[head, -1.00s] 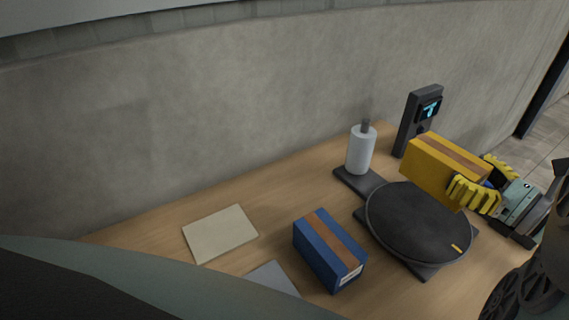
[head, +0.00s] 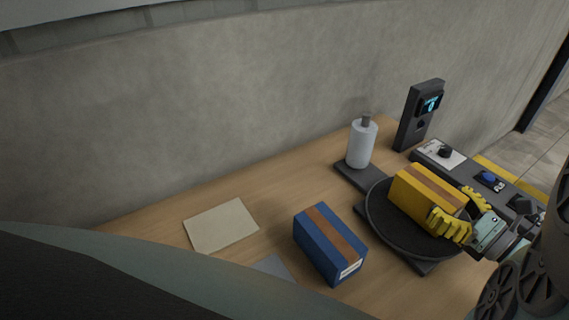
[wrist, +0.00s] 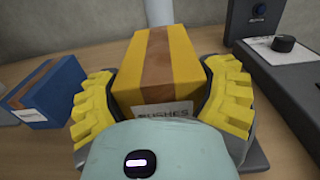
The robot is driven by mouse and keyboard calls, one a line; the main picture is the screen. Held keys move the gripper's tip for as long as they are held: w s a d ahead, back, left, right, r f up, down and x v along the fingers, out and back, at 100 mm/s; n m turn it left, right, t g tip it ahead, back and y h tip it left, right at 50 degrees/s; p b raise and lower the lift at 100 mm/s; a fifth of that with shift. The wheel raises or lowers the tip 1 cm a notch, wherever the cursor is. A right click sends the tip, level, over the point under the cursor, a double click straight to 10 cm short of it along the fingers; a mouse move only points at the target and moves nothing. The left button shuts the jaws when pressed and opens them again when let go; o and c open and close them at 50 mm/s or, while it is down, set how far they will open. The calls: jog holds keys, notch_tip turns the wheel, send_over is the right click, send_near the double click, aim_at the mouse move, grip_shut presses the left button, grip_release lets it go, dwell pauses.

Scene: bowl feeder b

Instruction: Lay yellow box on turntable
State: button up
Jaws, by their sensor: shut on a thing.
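The yellow box (head: 426,196) has a brown stripe and a white label on its end. My gripper (head: 461,216) is shut on it, with a yellow ribbed finger on either side, as the wrist view also shows for the box (wrist: 157,69) and gripper (wrist: 160,100). The round dark turntable (head: 383,222) is below the box, its right part hidden by box and gripper. In the head view the box overlaps the turntable's disc; I cannot tell whether it touches it.
A blue box (head: 330,243) with a brown stripe stands left of the turntable. A white bottle (head: 361,144) on a dark base and a dark post with a lit display (head: 421,115) stand behind. A control panel (head: 464,170) is at right. A beige sheet (head: 221,224) lies at left.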

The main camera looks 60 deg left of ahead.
jog(key=shift+a+f, duration=0.1)
jog(key=shift+f, duration=0.05)
jog(key=o, duration=1.2)
jog(key=d+b, duration=0.4)
jog(key=d, duration=0.8)
jog(key=shift+s+d, duration=0.1)
jog(key=shift+s, duration=0.1)
